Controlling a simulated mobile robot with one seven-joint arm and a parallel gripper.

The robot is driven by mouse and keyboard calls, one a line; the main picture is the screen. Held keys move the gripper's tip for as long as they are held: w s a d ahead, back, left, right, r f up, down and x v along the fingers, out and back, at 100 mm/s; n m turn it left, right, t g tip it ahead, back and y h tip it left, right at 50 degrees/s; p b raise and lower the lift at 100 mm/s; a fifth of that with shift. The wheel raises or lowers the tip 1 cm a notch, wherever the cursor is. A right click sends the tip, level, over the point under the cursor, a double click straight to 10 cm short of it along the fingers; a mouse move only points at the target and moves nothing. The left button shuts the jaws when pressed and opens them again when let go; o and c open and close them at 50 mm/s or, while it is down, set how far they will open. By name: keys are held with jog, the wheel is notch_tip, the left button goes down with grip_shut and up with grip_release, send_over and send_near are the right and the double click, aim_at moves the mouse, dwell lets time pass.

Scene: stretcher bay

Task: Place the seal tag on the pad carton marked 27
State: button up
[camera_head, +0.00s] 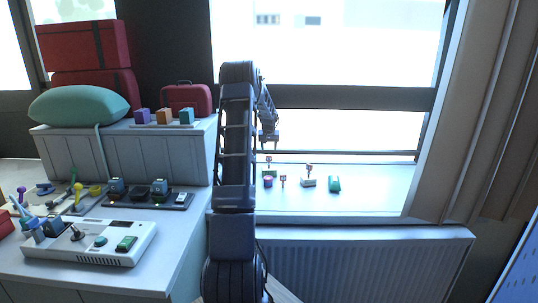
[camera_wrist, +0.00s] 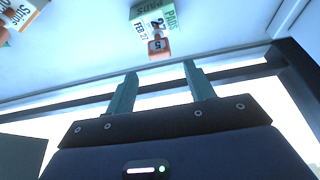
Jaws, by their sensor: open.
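In the wrist view a pale carton with green print (camera_wrist: 152,20) reads "PADS", "27" and "FEB 27". It is at the top, just beyond my gripper (camera_wrist: 161,70). An orange piece marked 5 (camera_wrist: 159,46) shows at its near edge; I cannot tell whether they touch. My gripper's two fingers are apart, with nothing between them. In the head view my gripper (camera_head: 269,144) hangs above the white window sill (camera_head: 375,190). I cannot tell which piece is the seal tag.
A purple-pink cup (camera_head: 267,182) and a green roll (camera_head: 334,184) are on the sill. Another carton (camera_wrist: 22,12) shows at the wrist view's upper left. The window frame (camera_head: 340,98) runs behind. The sill's right part is clear.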

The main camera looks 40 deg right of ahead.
jog(key=a+r+n+y, duration=0.1)
jog(key=a+r, duration=0.7)
jog(key=a, duration=0.3)
jog(key=a+r+n, duration=0.1)
jog(key=a+r, duration=0.6)
jog(key=a, duration=0.3)
jog(key=s+a+r+n+t+y, duration=0.1)
jog(key=s+a+r, duration=0.2)
jog(key=a, duration=0.6)
jog(key=s+a+r+n, duration=0.1)
jog(key=s+a+r, duration=0.2)
jog(key=a, duration=0.6)
jog(key=s+a+r+n, duration=0.1)
jog(key=s+a, duration=0.5)
jog(key=a, duration=0.2)
jog(key=s+a+n, duration=0.2)
jog(key=s+a, duration=0.5)
jog(key=a, duration=0.2)
jog(key=s+a+f+n, duration=0.1)
jog(key=s+a+f, duration=0.1)
jog(key=s+a, duration=0.2)
jog(key=s+a+f+n+y, duration=0.1)
jog(key=s+a+f, duration=0.2)
jog(key=s, duration=0.7)
jog(key=shift+s+a, duration=0.35)
jog(key=shift+a, duration=0.75)
